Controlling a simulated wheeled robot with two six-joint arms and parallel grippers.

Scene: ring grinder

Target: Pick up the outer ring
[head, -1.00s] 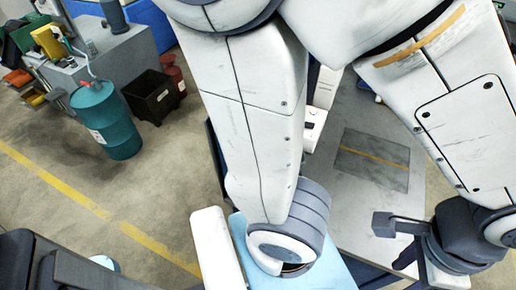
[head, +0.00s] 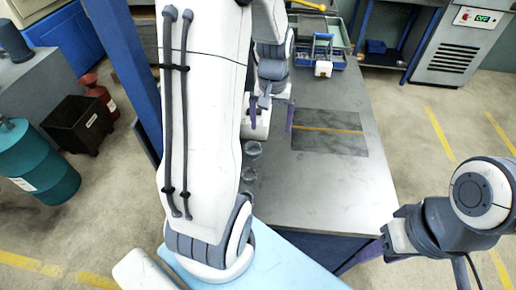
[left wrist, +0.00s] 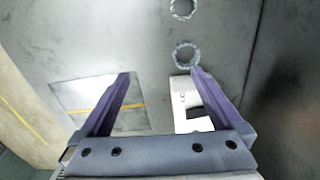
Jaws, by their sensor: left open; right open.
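Several grey metal rings lie in a row near the left edge of the grey table. In the head view one ring (head: 253,149) is just nearer than my left gripper (head: 278,120), with another ring (head: 249,173) below it. In the left wrist view a ring (left wrist: 185,54) lies ahead of the fingertips and a second ring (left wrist: 183,9) sits at the top edge. Which is the outer ring I cannot tell. My left gripper (left wrist: 163,78) is open and empty, with purple fingers. My right gripper (head: 358,262) is beside the table's front right corner, partly seen, holding nothing visible.
A white device (left wrist: 191,108) shows between my left fingers. A tray with blue-handled items (head: 322,48) stands at the back. The table's right and front areas are clear.

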